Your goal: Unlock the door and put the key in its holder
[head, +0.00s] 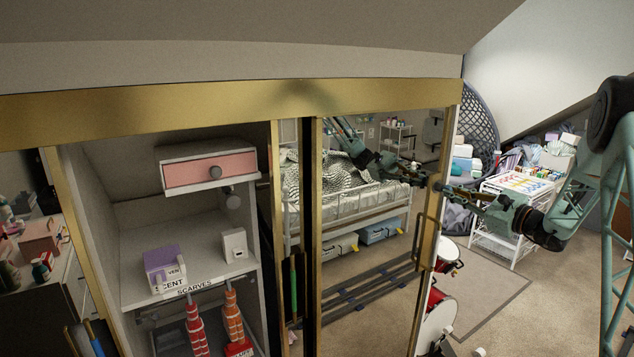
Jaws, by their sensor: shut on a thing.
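The door (437,205) is a mirrored panel in a gold frame, with a dark handle (417,240) near its right edge. My gripper (441,188) is at the right gold edge of the door, above the handle, and points left at it. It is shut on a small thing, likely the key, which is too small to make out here. The lock is hidden at the fingertips. I cannot tell whether the key is in the lock. My arm also shows reflected in the mirror. I cannot pick out the key holder.
An open closet section at left holds shelves (200,235), a pink drawer (197,172) and a purple-and-white box (164,268). A white cart (512,215) stands right of the door. Red drums (440,300) stand on the floor by the door. Carpet at lower right is mostly free.

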